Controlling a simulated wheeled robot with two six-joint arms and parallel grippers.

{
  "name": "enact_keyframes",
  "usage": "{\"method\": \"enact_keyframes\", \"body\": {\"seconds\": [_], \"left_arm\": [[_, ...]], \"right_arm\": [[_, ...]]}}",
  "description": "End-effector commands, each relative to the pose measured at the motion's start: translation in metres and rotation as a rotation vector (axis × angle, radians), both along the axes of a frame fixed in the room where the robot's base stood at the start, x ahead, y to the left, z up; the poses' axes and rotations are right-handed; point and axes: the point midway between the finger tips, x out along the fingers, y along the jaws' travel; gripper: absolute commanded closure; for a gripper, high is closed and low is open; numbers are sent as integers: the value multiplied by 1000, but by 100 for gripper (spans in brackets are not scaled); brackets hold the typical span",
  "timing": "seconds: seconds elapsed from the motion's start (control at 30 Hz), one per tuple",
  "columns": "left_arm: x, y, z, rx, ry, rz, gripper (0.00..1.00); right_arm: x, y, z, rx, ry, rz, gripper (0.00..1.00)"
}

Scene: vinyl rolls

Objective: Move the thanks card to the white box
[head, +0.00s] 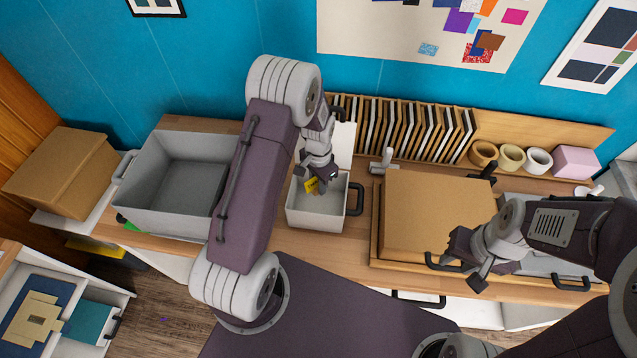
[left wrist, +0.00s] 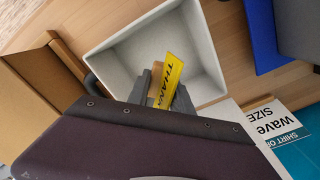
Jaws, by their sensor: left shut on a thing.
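The thanks card is a small yellow card (head: 311,185) with dark lettering, and it also shows in the left wrist view (left wrist: 173,75). My left gripper (head: 320,180) is shut on it and holds it over the white box. The white box (head: 317,220) is open-topped, with a dark handle on its right side, and stands on the wooden counter. In the left wrist view the white box (left wrist: 106,58) surrounds the card and the fingertips. How deep the card sits in the box I cannot tell.
A large grey bin (head: 143,180) stands left of the white box. A brown board (head: 436,215) lies to its right. A cardboard box (head: 62,175) is far left.

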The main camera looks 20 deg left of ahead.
Motion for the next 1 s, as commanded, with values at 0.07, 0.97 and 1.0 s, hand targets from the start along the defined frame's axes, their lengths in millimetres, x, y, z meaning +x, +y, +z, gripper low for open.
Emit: {"method": "enact_keyframes", "body": {"seconds": [0.07, 0.97, 1.0], "left_arm": [[0, 0, -6, 0, 0, 0, 100], [0, 0, -32, 0, 0, 0, 100], [0, 0, -32, 0, 0, 0, 100]], "right_arm": [[0, 0, -5, 0, 0, 0, 64], [0, 0, -23, 0, 0, 0, 64], [0, 0, -23, 0, 0, 0, 64]]}}
